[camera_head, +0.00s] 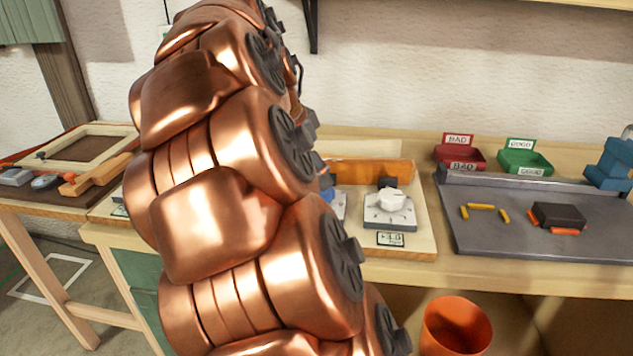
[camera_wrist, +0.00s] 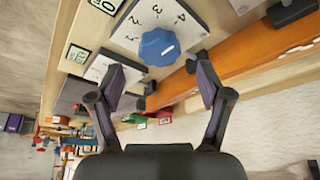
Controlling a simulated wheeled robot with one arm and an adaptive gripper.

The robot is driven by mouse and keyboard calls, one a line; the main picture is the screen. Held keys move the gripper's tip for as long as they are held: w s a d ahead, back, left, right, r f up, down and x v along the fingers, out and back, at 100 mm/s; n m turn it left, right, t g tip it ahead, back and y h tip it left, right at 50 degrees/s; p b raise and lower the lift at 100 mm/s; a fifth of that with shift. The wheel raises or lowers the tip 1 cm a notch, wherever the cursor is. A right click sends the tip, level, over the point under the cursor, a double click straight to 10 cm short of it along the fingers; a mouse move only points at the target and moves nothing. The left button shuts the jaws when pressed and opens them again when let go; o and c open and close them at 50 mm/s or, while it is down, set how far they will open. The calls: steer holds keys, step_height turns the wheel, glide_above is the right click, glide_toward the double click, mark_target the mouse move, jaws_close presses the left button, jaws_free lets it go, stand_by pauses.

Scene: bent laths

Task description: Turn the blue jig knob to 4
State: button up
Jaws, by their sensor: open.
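The blue jig knob (camera_wrist: 158,44) sits on a white dial plate (camera_wrist: 195,32) with printed numbers, 2, 3 and 4 among them, in the wrist view. A short white mark shows on the knob, but I cannot tell which number it stands for. My gripper (camera_wrist: 160,82) is open, with its two fingers apart and nothing between them, and the knob lies just beyond the fingertips. In the head view my arm hides my gripper and most of the blue knob; only a sliver of the blue knob (camera_head: 328,194) shows.
A white knob (camera_head: 391,201) on its own dial stands right of the blue one, with a small display (camera_head: 390,239) in front. An orange lath (camera_head: 372,172) runs behind. A grey tray (camera_head: 480,238) holds small pieces near the red bin (camera_head: 460,158) and green bin (camera_head: 524,162).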

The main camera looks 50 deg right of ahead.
steer(key=v, duration=0.7)
steer(key=shift+a+r, duration=0.1)
stand_by(0.5)
steer(key=s+a+f+n+g+y, duration=0.1)
steer(key=s+a+f+n+y, duration=0.1)
steer(key=s+a+f+n, duration=0.95)
steer(key=s+a+f+n+g+y, duration=0.1)
steer(key=s+a+f+n+y, duration=0.1)
steer(key=s+a+f+n, duration=0.75)
step_height(320, 180, up, 15)
steer(key=w+a+t+p, duration=0.1)
steer(key=w+p, duration=0.1)
steer(key=p, duration=1.6)
steer(key=shift+w+m+p, duration=0.35)
steer(key=shift+m, duration=0.05)
steer(key=shift+a, duration=0.1)
steer(key=shift+c, duration=0.4)
